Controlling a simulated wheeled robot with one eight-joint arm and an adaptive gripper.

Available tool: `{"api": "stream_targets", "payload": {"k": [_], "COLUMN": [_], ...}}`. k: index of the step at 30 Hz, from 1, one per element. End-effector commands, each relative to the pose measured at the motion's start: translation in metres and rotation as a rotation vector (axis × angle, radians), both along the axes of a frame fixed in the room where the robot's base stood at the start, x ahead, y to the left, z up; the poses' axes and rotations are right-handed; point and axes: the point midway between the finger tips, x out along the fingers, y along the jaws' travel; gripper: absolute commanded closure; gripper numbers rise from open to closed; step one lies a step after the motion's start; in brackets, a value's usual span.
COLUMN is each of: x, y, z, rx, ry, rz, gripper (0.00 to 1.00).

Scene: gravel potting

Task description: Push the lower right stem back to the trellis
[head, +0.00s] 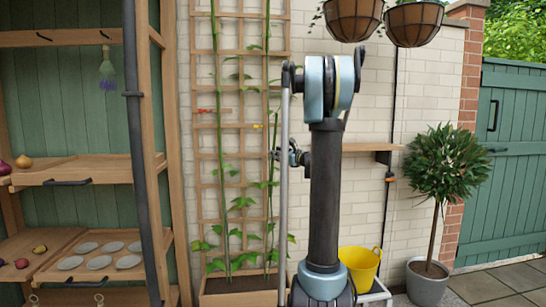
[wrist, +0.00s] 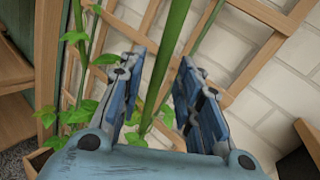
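A wooden trellis (head: 243,91) stands against the white brick wall, with green leafy stems climbing from a planter. The lower right stem (head: 274,140) shows in front of the trellis's right side. My gripper (head: 280,155) is beside this stem, partly hidden by my arm. In the wrist view my gripper (wrist: 158,63) is open, and a green stem (wrist: 163,57) runs slanting between its two blue fingers. The stem looks apart from both fingers. The trellis slats (wrist: 254,52) show behind it. How far the stem stands from the slats is hard to tell.
A red clip (head: 204,111) and a yellow clip (head: 257,126) are on the trellis. The planter (head: 238,298) is below. Wooden shelves (head: 80,170) stand left. A yellow bucket (head: 361,268), a potted tree (head: 445,170) and hanging baskets (head: 353,20) are right.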

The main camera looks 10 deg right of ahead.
Motion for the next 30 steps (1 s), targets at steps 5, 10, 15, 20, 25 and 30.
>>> {"api": "stream_targets", "payload": {"k": [5,10,15,20,25,30], "x": [0.018,0.026,0.027,0.027,0.027,0.027], "y": [0.012,0.017,0.017,0.017,0.018,0.016], "z": [0.000,0.000,0.000,0.000,0.000,0.000], "rx": [0.000,0.000,0.000,0.000,0.000,0.000], "ry": [0.000,0.000,0.000,0.000,0.000,0.002], "rz": [0.001,0.001,0.000,0.001,0.001,0.000], "gripper": [0.68,0.68,0.68,0.77,1.00,1.00]}}
